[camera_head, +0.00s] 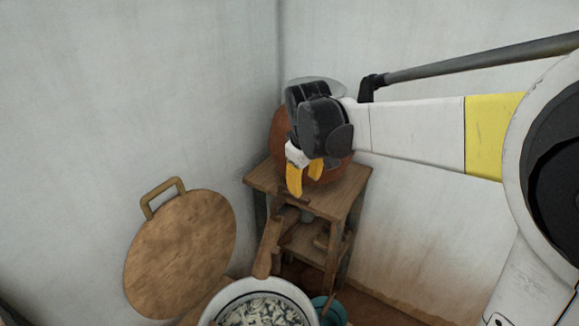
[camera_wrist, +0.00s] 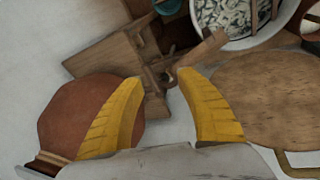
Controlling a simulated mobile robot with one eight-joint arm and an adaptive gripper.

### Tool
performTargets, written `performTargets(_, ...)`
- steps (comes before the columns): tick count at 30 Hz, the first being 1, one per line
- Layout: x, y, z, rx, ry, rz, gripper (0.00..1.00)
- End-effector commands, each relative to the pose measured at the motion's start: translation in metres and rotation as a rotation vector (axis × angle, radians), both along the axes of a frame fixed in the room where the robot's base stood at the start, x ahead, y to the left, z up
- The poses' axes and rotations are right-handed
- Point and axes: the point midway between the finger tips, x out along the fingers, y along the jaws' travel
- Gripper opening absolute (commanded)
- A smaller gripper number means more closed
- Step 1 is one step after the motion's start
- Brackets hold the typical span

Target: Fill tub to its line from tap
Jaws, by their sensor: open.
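My gripper (camera_head: 304,182) is open and empty, pointing down above the wooden stand. Its yellow fingers also show spread apart in the wrist view (camera_wrist: 160,82). A round terracotta pot (camera_head: 336,172) sits on the stand behind the gripper and is partly hidden by it; it also shows in the wrist view (camera_wrist: 85,112). I cannot clearly make out a tap. A white-rimmed round tub (camera_head: 214,305) stands at the bottom of the head view, cut off, with mottled pale contents; it also shows in the wrist view (camera_wrist: 270,41). No fill line can be made out.
The wooden stand (camera_head: 262,178) is in the corner, against the walls. A wooden bar (camera_head: 267,250) rises between stand and tub. A teal bucket (camera_head: 333,316) is beside the tub. A round wooden board with a handle (camera_head: 180,255) leans at the left wall. A dark pipe (camera_head: 480,62) runs along the right wall.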

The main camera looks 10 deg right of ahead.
Motion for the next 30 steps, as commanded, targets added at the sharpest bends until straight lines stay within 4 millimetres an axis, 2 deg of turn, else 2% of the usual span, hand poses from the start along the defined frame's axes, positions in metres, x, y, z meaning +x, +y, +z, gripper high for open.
performTargets(1, 0.020, 0.001, -0.003, -0.018, 0.028, 0.035, 0.43)
performTargets(3, 0.041, 0.002, -0.014, -0.043, 0.070, 0.086, 0.43)
performTargets(6, 0.062, 0.003, -0.030, -0.068, 0.114, 0.142, 0.43)
performTargets(9, 0.074, 0.004, -0.041, -0.083, 0.143, 0.177, 0.43)
performTargets(17, 0.083, 0.002, -0.066, -0.091, 0.159, 0.197, 0.43)
performTargets(24, 0.089, -0.004, -0.113, -0.091, 0.157, 0.195, 0.43)
performTargets(30, 0.094, -0.009, -0.143, -0.091, 0.158, 0.196, 0.43)
